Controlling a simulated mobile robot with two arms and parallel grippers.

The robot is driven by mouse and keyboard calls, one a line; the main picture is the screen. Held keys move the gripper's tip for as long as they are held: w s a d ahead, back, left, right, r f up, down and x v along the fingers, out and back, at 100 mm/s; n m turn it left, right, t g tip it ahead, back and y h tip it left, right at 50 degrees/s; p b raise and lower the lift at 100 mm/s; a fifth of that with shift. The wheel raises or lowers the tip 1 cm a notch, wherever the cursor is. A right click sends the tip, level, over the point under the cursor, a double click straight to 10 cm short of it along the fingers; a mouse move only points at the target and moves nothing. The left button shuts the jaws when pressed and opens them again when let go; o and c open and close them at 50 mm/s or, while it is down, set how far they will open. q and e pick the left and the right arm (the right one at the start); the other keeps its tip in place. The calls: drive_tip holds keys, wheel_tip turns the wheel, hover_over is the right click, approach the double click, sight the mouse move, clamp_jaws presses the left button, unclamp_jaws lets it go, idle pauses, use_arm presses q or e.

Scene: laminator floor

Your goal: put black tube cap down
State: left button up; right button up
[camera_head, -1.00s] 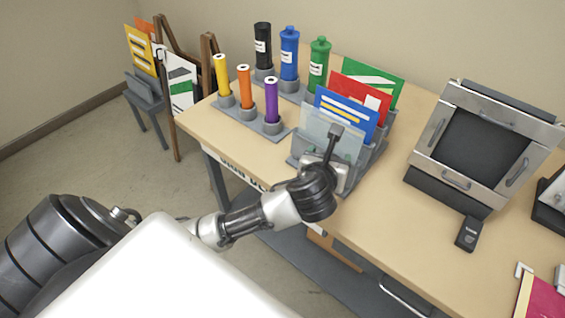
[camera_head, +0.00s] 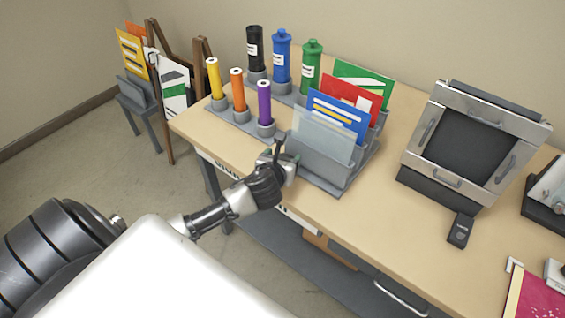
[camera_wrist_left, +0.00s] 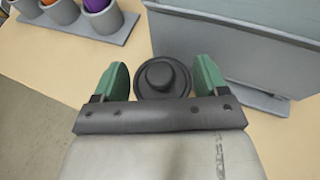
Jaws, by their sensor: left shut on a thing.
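The black tube cap (camera_wrist_left: 163,78) shows in the left wrist view, round with a raised knob, between the green finger pads of my left gripper. My left gripper (camera_head: 291,163) is shut on it, over the table's front edge, just left of the grey sorter. In the head view the cap is hidden by the gripper. The wrist view shows tan tabletop around and beyond the cap; whether it touches the table I cannot tell. The black tube (camera_head: 255,48) stands upright in the back holder, with no knobbed cap on top. My right gripper is not in view.
The grey sorter (camera_head: 325,178) with colored folders stands close right of the gripper. Yellow, orange and purple tubes stand in a front holder (camera_head: 241,118). Blue (camera_head: 281,58) and green (camera_head: 311,68) tubes stand behind. The laminator (camera_head: 470,145) is at right. Bare tabletop (camera_head: 215,140) lies left.

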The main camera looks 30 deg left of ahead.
use_arm(q)
drive_tip(key=shift+f, duration=0.95)
drive_tip(key=shift+f, duration=0.25)
drive_tip(key=shift+f, duration=0.3)
drive_tip(key=o, duration=1)
drive_tip(key=shift+r, duration=0.25)
drive_tip(key=v, duration=1.2)
drive_tip(key=shift+r, duration=0.3)
